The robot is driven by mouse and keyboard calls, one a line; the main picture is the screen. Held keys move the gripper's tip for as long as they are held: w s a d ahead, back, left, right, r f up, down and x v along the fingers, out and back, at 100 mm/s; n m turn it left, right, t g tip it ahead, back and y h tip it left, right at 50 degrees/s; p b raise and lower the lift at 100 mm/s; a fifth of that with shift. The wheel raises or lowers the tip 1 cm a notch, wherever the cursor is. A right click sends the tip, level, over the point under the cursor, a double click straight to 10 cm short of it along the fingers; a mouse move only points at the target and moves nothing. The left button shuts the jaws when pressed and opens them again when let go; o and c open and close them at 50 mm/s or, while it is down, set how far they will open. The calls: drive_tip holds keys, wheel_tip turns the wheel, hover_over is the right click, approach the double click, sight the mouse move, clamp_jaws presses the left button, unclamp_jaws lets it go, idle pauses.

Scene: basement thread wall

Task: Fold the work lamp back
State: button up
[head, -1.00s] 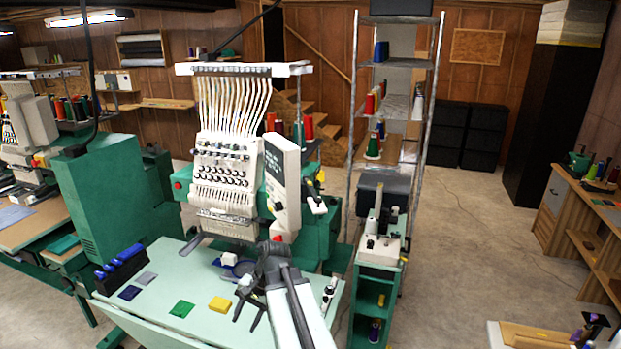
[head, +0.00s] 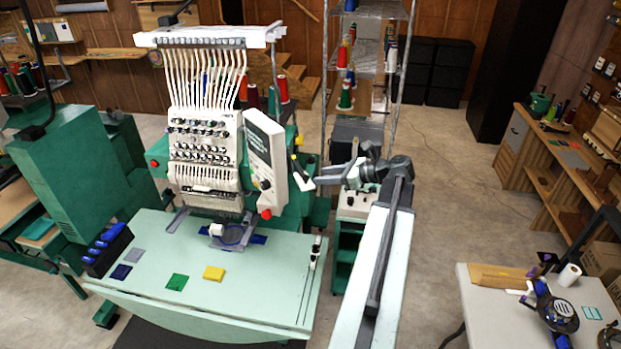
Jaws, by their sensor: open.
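The work lamp appears to be the small white-headed piece on a dark, yellow-tipped arm (head: 303,182) at the right side of the embroidery machine (head: 205,150), beside its control panel. The lamp head angles down and right. My gripper (head: 324,174) is open and points left, its fingertips close to the lamp head. I cannot tell whether a finger touches it. My arm comes up from the bottom right and hides part of the sewing machine on the green cart behind.
A wire shelf (head: 407,50) stands behind. A white table (head: 480,310) is at lower right, with open floor between.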

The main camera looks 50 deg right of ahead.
sight(308, 177)
drive_tip(key=b+x, duration=0.1)
drive_tip(key=x, duration=0.3)
drive_tip(key=shift+w+a+f, duration=0.15)
drive_tip(key=shift+w+a, duration=0.05)
drive_tip(key=shift+w, duration=0.1)
clamp_jaws()
idle(1.1)
